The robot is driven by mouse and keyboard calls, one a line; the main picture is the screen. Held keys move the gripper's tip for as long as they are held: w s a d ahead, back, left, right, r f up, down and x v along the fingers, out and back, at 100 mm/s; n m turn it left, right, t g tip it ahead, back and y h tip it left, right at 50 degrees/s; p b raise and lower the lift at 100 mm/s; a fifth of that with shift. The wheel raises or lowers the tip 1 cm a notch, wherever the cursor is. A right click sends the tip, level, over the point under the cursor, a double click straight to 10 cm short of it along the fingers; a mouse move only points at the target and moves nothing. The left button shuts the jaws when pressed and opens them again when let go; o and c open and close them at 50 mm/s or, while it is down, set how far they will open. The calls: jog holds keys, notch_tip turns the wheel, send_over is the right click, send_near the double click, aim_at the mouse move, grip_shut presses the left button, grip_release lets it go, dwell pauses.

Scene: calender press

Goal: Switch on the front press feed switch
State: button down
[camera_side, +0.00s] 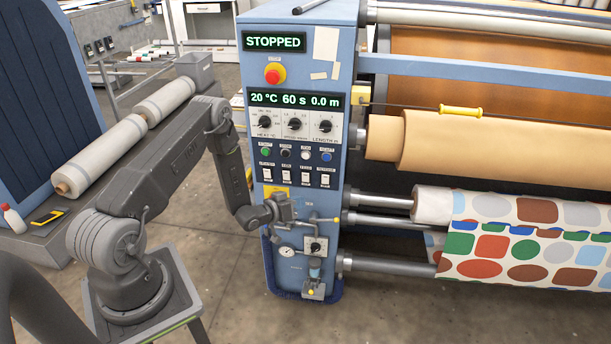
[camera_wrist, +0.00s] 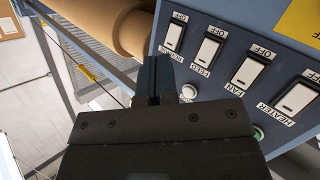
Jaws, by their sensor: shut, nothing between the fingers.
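The feed switch (camera_side: 306,179) is a white rocker, third from the left in the lower switch row on the blue press panel. In the wrist view the feed switch (camera_wrist: 209,49) shows between the fan switch (camera_wrist: 250,71) and another switch (camera_wrist: 174,37). It has an OFF label at one end and FEED at the other. I cannot tell which way its rocker is tipped. My gripper (camera_side: 283,207) is just below the switch row in the side view. In the wrist view its dark fingers (camera_wrist: 158,75) are shut and empty, left of the feed switch in the picture.
A heater switch (camera_wrist: 297,97) and several round buttons lie close by, including a white button (camera_wrist: 189,91) near the fingers. The display (camera_side: 274,42) reads STOPPED. A valve and gauge (camera_side: 288,252) sit below. Rollers with patterned cloth (camera_side: 530,240) stand right of the panel.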

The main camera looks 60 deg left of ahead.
jog(key=shift+w+a+r, duration=0.2)
jog(key=shift+w+a, duration=0.7)
jog(key=shift+a, duration=0.05)
jog(key=shift+w+a+r, duration=0.15)
jog(key=shift+w+a, duration=0.75)
jog(key=shift+w+a+r, duration=0.2)
jog(key=shift+w+a, duration=0.7)
jog(key=shift+a, duration=0.05)
jog(key=shift+w, duration=0.1)
jog(key=shift+w+a, duration=0.2)
jog(key=shift+a, duration=0.05)
jog(key=shift+w+a+r, duration=0.1)
jog(key=shift+w+a, duration=0.1)
dwell(0.6)
dwell(0.4)
jog(key=shift+s+d, duration=0.5)
jog(key=shift+s+d+f, duration=0.25)
jog(key=shift+s+d, duration=0.65)
jog(key=shift+s+d+f, duration=0.2)
jog(key=shift+s+d, duration=0.65)
